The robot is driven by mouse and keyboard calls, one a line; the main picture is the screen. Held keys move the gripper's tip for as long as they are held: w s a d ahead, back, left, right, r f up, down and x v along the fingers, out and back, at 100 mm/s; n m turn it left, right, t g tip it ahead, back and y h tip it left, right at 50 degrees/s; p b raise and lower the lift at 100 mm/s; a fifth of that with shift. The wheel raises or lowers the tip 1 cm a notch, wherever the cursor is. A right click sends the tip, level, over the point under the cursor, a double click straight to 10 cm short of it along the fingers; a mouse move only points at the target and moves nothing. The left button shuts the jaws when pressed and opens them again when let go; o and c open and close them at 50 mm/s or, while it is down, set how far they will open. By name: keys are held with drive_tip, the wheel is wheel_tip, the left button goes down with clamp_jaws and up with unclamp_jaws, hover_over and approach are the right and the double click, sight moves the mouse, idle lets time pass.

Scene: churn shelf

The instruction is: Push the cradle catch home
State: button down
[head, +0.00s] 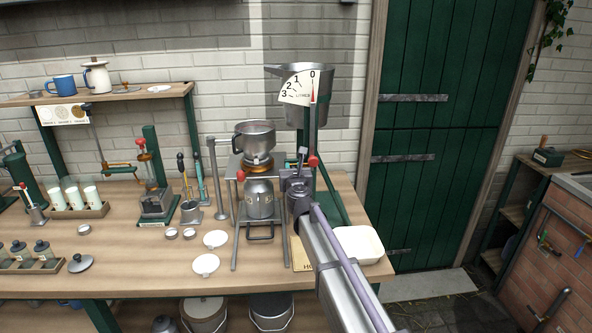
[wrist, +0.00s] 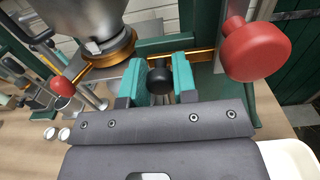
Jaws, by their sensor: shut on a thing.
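My gripper (wrist: 160,82) reaches in over the steel stand; in the wrist view its two teal fingertips are closed on either side of a black knob (wrist: 160,74), which looks like the cradle catch. A brass bar (wrist: 201,57) runs just behind the fingertips. In the head view my gripper (head: 296,176) is at the stand's right side, and the knob is too small or hidden to make out. Whether the catch is fully home cannot be seen.
A large red knob (wrist: 255,47) is close on the right; a smaller red knob (wrist: 61,87) is on the left. A steel bowl (head: 254,138) tops the stand, with a metal can (head: 259,199) below. A pail (head: 290,76) with a litre dial hangs behind. A white tray (head: 358,245) lies right.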

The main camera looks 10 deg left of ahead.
drive_tip(key=c, duration=0.9)
unclamp_jaws()
drive_tip(key=shift+d, duration=0.25)
drive_tip(key=v, duration=1)
drive_tip(key=shift+s, duration=0.35)
